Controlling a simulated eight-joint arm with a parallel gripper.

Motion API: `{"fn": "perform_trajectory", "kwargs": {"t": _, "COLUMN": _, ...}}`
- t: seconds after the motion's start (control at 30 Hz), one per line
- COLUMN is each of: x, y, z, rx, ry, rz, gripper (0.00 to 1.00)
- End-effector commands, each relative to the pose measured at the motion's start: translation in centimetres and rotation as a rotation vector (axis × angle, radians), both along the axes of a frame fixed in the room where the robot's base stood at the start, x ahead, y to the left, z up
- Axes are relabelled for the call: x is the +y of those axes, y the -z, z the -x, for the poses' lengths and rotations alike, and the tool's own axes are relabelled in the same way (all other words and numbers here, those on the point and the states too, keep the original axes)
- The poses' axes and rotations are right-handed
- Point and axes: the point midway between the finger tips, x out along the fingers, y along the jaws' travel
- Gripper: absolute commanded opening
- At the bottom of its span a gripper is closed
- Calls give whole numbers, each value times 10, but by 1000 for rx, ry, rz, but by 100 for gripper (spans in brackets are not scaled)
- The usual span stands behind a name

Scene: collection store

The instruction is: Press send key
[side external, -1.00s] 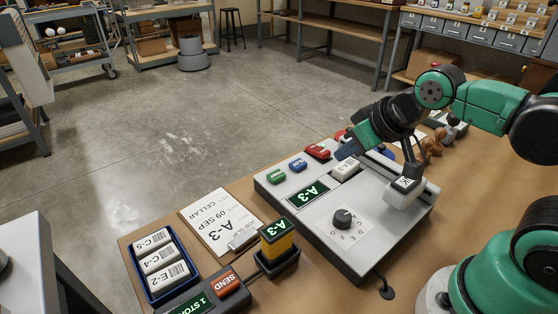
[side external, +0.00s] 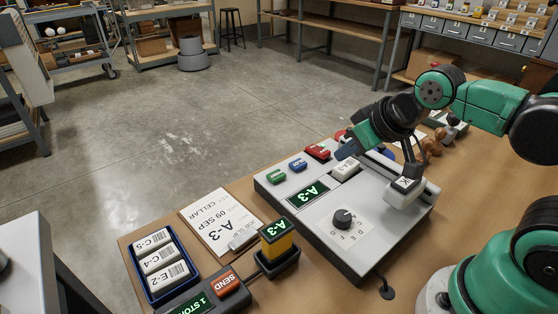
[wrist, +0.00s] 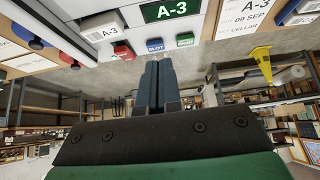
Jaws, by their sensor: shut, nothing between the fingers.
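The red SEND key (side external: 227,284) sits on a dark grey unit at the front left of the table, beside a green-lit display (side external: 197,306). My gripper (side external: 343,152) is over the far part of the white console (side external: 325,245), well to the right of and beyond the SEND key. In the wrist view my gripper (wrist: 158,62) has its two dark fingers together with nothing between them. The SEND key does not show in the wrist view. The console bears a green key (side external: 276,176), a blue key (side external: 298,164), a red key (side external: 318,152) and a lit A-3 display (side external: 307,193).
A blue tray (side external: 151,293) with labelled white blocks stands left of the SEND key. A yellow block (side external: 277,247) with an A-3 display stands in a dark holder between the SEND key and the console. A clipboard (side external: 206,235) lies behind it. A black dial (side external: 343,218) rises from the console.

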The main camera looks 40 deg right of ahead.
Motion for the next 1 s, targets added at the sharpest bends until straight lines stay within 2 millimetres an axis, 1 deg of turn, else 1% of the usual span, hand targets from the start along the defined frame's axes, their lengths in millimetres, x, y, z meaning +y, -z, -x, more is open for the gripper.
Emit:
{"fn": "perform_trajectory", "kwargs": {"t": 0.27, "x": 2, "y": 0, "z": -1, "rx": -1, "ry": -1, "rz": -3, "gripper": 0}}
{"fn": "perform_trajectory", "kwargs": {"t": 0.37, "x": 12, "y": -1, "z": -5, "rx": -9, "ry": -5, "rz": -24, "gripper": 0}}
{"fn": "perform_trajectory", "kwargs": {"t": 0.47, "x": 36, "y": -3, "z": -12, "rx": -24, "ry": -7, "rz": -75, "gripper": 0}}
{"fn": "perform_trajectory", "kwargs": {"t": 0.57, "x": 74, "y": -5, "z": -19, "rx": -41, "ry": -11, "rz": -156, "gripper": 0}}
{"fn": "perform_trajectory", "kwargs": {"t": 0.6, "x": 91, "y": -6, "z": -20, "rx": -45, "ry": -12, "rz": -193, "gripper": 0}}
{"fn": "perform_trajectory", "kwargs": {"t": 0.67, "x": 117, "y": -6, "z": -20, "rx": -49, "ry": -14, "rz": -251, "gripper": 0}}
{"fn": "perform_trajectory", "kwargs": {"t": 0.7, "x": 134, "y": -7, "z": -18, "rx": -48, "ry": -14, "rz": -291, "gripper": 0}}
{"fn": "perform_trajectory", "kwargs": {"t": 0.8, "x": 173, "y": -7, "z": -11, "rx": -40, "ry": -18, "rz": -382, "gripper": 0}}
{"fn": "perform_trajectory", "kwargs": {"t": 0.9, "x": 202, "y": -6, "z": -2, "rx": -27, "ry": -19, "rz": -454, "gripper": 0}}
{"fn": "perform_trajectory", "kwargs": {"t": 1.0, "x": 220, "y": -6, "z": 5, "rx": -14, "ry": -17, "rz": -500, "gripper": 0}}
